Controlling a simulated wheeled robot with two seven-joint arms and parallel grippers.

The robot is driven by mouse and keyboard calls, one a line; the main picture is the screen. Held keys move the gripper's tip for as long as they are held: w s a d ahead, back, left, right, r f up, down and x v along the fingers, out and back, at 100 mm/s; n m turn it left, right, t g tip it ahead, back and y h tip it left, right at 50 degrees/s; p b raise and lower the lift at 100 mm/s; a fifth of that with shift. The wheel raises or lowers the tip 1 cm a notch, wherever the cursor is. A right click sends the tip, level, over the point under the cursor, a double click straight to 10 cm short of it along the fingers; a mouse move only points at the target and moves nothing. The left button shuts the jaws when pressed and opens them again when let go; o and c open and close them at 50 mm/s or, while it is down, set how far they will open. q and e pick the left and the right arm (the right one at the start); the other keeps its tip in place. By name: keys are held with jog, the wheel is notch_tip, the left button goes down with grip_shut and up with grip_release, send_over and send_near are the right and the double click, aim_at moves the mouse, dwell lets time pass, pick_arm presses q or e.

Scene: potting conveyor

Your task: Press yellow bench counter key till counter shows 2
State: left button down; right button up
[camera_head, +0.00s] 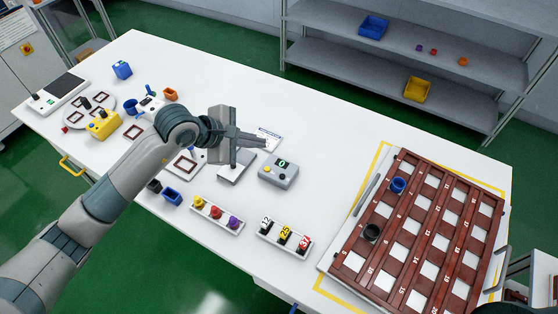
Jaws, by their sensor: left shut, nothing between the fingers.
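The bench counter (282,176) is a small grey box on the white table, right of the picture's middle. Its dark display (281,163) shows a green digit that looks like 0. A small yellow key (268,170) is on its top face, with other small buttons beside it. My left gripper (264,140) is shut and empty, above and behind the counter in the picture. Its fingers point right and look apart from the yellow key; their height above the table is hard to tell. My right gripper is not in view.
A grey plate with an upright post (235,166) stands left of the counter. Trays with coloured knobs (216,214) and numbered tags (284,239) lie in front. A large brown grid tray (420,230) fills the right end. The table behind the counter is mostly clear.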

aim_at(267, 169)
pick_arm(q)
jog(key=shift+d+r, duration=0.2)
jog(key=shift+d, duration=0.4)
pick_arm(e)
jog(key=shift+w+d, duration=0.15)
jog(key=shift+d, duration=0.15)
